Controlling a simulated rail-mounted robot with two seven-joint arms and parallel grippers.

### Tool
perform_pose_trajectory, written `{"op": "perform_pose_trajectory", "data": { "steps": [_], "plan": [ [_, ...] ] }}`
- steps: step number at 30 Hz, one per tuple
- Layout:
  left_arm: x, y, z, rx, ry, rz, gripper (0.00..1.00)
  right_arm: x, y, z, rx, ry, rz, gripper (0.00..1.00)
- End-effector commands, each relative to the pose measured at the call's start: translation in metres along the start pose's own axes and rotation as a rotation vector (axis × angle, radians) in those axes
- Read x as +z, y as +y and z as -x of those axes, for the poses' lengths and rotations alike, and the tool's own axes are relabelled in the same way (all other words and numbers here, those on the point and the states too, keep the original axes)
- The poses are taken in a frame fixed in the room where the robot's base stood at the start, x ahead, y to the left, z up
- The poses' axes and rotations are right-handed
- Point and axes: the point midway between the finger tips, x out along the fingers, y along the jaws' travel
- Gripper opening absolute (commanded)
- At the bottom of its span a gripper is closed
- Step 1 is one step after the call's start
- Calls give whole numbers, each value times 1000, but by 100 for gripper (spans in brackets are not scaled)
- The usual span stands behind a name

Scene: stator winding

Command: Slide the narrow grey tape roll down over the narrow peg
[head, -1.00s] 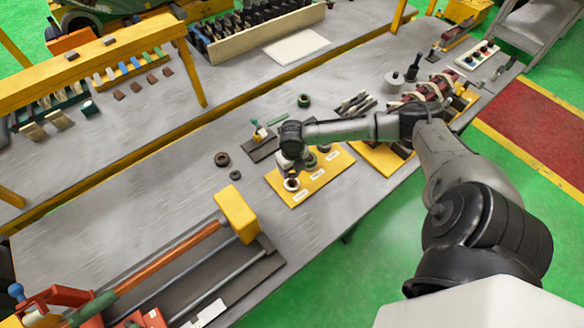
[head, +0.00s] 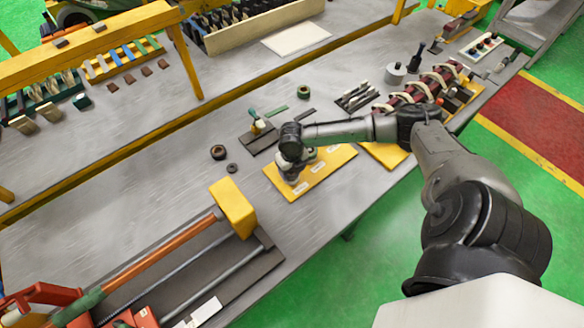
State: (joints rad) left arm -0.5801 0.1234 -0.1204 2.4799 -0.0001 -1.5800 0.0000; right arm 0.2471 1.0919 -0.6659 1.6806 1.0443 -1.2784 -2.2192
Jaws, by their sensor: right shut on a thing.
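My right gripper (head: 291,175) points down at the near left end of the yellow board (head: 328,171). It is shut on what seems to be the narrow grey tape roll, which the fingers and wrist mostly hide. The narrow peg is hidden under the gripper, so I cannot tell whether the roll is around it. My left gripper is not in view.
A dark brown ring (head: 218,152) and a small dark grey ring (head: 232,168) lie left of the board. A long tool with a yellow block (head: 233,208) stands front left. The table's left middle is clear.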

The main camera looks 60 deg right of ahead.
Motion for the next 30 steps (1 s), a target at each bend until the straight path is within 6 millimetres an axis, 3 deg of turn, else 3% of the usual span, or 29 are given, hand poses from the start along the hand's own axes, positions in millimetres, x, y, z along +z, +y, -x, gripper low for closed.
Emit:
{"op": "perform_pose_trajectory", "data": {
  "steps": [11,12,20,30],
  "plan": [
    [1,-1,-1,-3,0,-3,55,0,0,-2,0,0,0,39],
    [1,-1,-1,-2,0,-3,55,0,0,-2,0,0,0,65],
    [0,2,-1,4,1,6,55,0,0,-2,0,0,0,90],
    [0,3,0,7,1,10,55,0,0,3,0,-1,1,91]
  ]
}}
